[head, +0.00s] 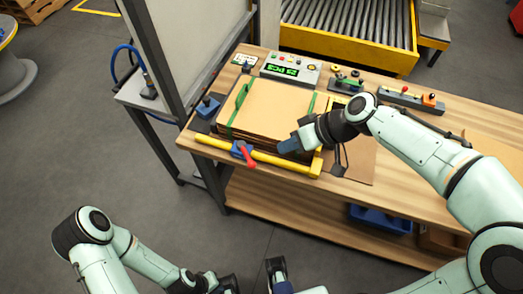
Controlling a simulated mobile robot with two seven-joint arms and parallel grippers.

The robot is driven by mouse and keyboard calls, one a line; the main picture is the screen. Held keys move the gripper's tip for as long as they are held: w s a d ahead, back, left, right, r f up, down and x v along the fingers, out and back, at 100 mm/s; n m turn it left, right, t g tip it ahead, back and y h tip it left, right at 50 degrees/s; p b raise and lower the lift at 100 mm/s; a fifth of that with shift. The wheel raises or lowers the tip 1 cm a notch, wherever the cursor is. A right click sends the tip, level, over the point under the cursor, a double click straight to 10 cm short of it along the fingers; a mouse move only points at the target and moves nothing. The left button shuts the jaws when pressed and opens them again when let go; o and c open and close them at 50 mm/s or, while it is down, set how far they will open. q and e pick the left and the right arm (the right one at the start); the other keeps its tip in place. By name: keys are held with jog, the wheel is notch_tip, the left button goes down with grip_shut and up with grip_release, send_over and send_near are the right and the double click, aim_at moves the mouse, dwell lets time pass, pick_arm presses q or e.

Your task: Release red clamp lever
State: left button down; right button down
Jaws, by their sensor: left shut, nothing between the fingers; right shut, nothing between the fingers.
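The red clamp lever (247,157) sits on a blue clamp block at the front edge of a stack of brown cardboard blanks (270,106). Its handle points down and to the right across the yellow bar (212,141). My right gripper (286,147) is shut and empty, with its blue fingers at the front right corner of the stack. It is to the right of the lever and apart from it. I cannot tell whether its fingers touch the stack. My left gripper (283,287) is shut, only partly visible at the bottom edge, well away from the bench.
A control box (290,68) with a green display stands behind the stack. Green straps cross the blanks. A tall frame panel (205,35) rises at the bench's left. A roller conveyor (345,22) lies behind. The wooden bench top (400,145) is partly clear at right.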

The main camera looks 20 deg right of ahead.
aim_at(246, 154)
jog(key=x, duration=1)
jog(key=shift+b, duration=0.35)
